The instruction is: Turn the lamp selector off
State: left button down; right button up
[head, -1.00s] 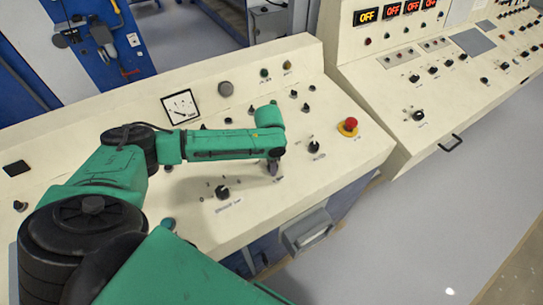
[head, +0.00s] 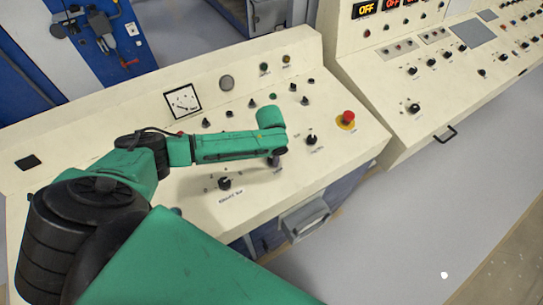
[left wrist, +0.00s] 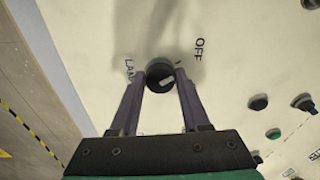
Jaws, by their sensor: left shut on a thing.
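The lamp selector (left wrist: 160,76) is a round black knob with a light pointer mark, on the cream panel. In the left wrist view it sits between the two fingertips of my left gripper (left wrist: 160,80), which is shut on it. The labels "LAM..." (left wrist: 129,69) and "OFF" (left wrist: 199,48) are printed beside it. In the head view my left gripper (head: 274,161) points down at the panel, and the selector there is mostly hidden by it. My right gripper is not in view.
The cream console (head: 160,215) carries other black knobs, one (head: 224,183) left of my gripper and one (head: 311,140) right of it. A red emergency button (head: 348,117) stands farther right. A gauge (head: 183,101) is behind my arm. A second console (head: 430,75) is at right.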

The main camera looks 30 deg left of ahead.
pick_arm(q)
jog(key=shift+w+r, duration=0.15)
jog(key=c, duration=0.6)
grip_release()
jog(key=shift+o, duration=1.1)
notch_tip(320, 180, up, 14)
jog(key=s+b, duration=0.2)
jog(key=shift+d+r, duration=0.2)
jog(key=shift+d, duration=0.2)
jog(key=shift+f, duration=0.1)
